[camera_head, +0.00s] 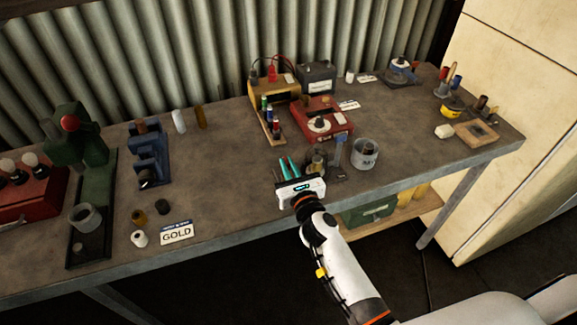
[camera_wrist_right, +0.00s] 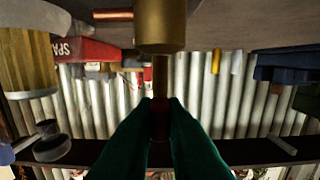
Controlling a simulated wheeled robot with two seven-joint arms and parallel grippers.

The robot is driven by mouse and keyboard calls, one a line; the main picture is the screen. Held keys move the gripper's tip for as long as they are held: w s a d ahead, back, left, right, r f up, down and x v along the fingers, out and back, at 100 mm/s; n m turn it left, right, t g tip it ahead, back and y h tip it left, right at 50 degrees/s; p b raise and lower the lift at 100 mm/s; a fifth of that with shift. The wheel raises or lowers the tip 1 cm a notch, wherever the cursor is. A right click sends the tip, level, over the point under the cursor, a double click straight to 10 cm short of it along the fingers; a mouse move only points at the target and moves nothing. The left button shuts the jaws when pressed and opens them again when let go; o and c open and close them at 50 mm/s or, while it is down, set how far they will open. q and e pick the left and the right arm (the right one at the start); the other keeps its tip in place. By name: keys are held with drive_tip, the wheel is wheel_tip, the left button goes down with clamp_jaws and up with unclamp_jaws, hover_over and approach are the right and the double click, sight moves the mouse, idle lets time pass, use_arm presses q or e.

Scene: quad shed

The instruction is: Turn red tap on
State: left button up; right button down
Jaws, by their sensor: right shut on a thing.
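In the right wrist view, a dark red piece (camera_wrist_right: 160,118), which looks like the red tap's handle, sits between my teal fingers. A narrow stem joins it to a brass cylinder (camera_wrist_right: 160,25) at the top of that view. My right gripper (camera_head: 289,166) is shut on the red piece; it also shows in the wrist view (camera_wrist_right: 160,108). In the head view, the gripper is above the bench's front middle, and the red handle cannot be made out there. A small brass-coloured part (camera_head: 317,162) stands just right of the fingers. My left gripper is not in view.
The grey bench (camera_head: 225,155) stands against a corrugated wall. Close right are a blue-grey stand (camera_head: 338,150) and a metal can (camera_head: 364,155). Behind are a red box (camera_head: 320,122) and a rack of small bottles (camera_head: 268,120). A GOLD sign (camera_head: 177,233) lies front left.

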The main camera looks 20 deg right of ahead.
drive_tip(key=y+p, duration=0.1)
drive_tip(key=n+y+p, duration=0.1)
drive_tip(key=n+p, duration=0.1)
drive_tip(key=shift+d+r+y, duration=0.25)
drive_tip(key=shift+r+y, duration=0.1)
drive_tip(key=shift+y, duration=0.05)
drive_tip(key=shift+d+f+n+g+y, duration=0.1)
drive_tip(key=shift+n+g+y, duration=0.2)
drive_tip(key=shift+n+y, duration=0.35)
drive_tip(key=shift+f+n+g+y, duration=0.25)
drive_tip(key=shift+n+g+y, duration=0.35)
drive_tip(key=shift+y, duration=0.85)
drive_tip(key=c, duration=1.5)
unclamp_jaws()
drive_tip(key=shift+s+d+f, duration=0.1)
drive_tip(key=shift+s+d, duration=0.1)
drive_tip(key=shift+s, duration=0.2)
drive_tip(key=b+v, duration=0.2)
drive_tip(key=v, duration=0.9)
